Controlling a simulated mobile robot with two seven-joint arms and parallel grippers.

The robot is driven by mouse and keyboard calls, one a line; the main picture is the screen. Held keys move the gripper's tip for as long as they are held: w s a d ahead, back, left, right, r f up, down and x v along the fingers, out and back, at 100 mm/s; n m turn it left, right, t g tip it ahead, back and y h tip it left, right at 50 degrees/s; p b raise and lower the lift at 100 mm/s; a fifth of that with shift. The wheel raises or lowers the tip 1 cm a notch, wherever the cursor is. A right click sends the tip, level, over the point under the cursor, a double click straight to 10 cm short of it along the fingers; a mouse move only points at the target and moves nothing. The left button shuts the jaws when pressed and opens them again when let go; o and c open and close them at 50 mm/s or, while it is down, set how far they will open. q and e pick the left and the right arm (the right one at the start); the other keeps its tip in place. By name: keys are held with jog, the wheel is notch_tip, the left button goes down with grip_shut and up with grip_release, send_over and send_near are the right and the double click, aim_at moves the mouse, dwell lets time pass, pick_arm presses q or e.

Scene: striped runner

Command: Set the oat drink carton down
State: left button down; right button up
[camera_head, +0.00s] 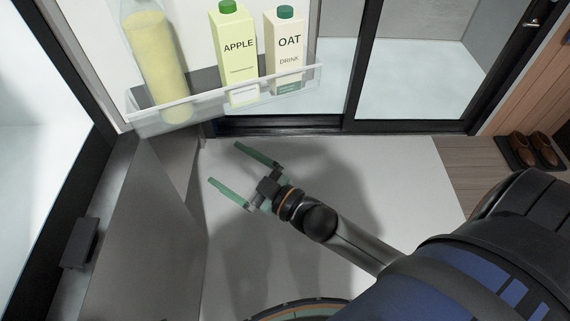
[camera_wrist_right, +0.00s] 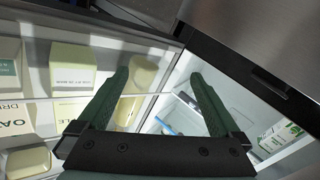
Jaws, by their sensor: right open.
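The oat drink carton (camera_head: 289,60), beige with a green cap, stands upright in a clear door shelf (camera_head: 150,124). It is beside the taller pale-green apple carton (camera_head: 235,50). My right gripper (camera_head: 225,164) is open and empty, below and in front of the shelf, apart from both cartons. In the right wrist view its two green fingers (camera_wrist_right: 160,78) are spread with nothing gripped between them. Part of a carton with "OAT" lettering (camera_wrist_right: 14,118) shows at that view's left edge. My left gripper is not in view.
A bottle of yellow liquid (camera_head: 158,62) stands left of the cartons in the same shelf. A grey panel with a dark handle (camera_head: 80,242) is at the left. Brown shoes (camera_head: 544,148) lie on a dark mat at the right. The pale floor around my gripper is clear.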

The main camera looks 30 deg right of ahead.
jog(key=s+d+f+m+g+h, duration=0.1)
jog(key=s+f+m+g+h, duration=0.1)
jog(key=s+f, duration=0.5)
jog(key=s+d+f+m+g+h, duration=0.1)
jog(key=s+f+m+g, duration=0.3)
jog(key=f, duration=0.9)
jog(key=s+g+h, duration=0.1)
jog(key=s+g, duration=0.1)
jog(key=s, duration=0.2)
jog(key=shift+s+d+f+h, duration=0.2)
jog(key=shift+d+f+h, duration=0.1)
jog(key=shift+d+f, duration=0.1)
jog(key=shift+r, duration=0.1)
